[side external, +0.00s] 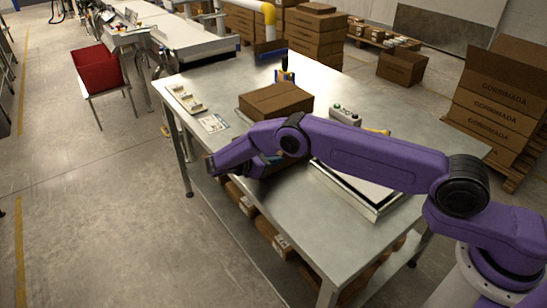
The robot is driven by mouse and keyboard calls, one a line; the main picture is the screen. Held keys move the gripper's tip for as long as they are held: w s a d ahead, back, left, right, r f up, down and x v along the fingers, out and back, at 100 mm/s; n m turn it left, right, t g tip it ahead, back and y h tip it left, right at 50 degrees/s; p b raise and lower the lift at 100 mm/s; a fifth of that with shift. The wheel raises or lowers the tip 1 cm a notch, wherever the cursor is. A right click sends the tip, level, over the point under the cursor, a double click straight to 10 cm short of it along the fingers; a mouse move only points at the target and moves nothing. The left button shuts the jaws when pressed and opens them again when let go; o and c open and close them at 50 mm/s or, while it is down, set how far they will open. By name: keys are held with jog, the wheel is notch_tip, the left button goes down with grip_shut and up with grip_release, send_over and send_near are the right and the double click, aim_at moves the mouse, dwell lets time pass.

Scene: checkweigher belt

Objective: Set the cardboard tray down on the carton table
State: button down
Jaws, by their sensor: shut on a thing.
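My purple arm reaches in from the right across the steel table (300,235). Its folded wrist end, with my gripper (258,165), is over the table's left front edge. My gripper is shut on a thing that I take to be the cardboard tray. The fingers and most of what they hold are hidden behind my wrist and forearm, and I cannot make out the tray's shape or whether it touches the table. A brown carton (275,100) sits on the table just beyond my arm. I cannot tell for sure which surface is the carton table.
A flat framed plate (378,207) lies partly under my forearm. A control box (345,115), a printed card (213,124) and a cream-coloured device (185,98) are on the table. Stacked cartons (495,100) stand at right. A red bin (98,68) is at left. The table's near front is bare.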

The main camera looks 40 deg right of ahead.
jog(key=c, duration=1.2)
grip_release()
jog(key=shift+v, duration=3.65)
jog(key=shift+r, duration=0.1)
jog(key=shift+a+r, duration=0.1)
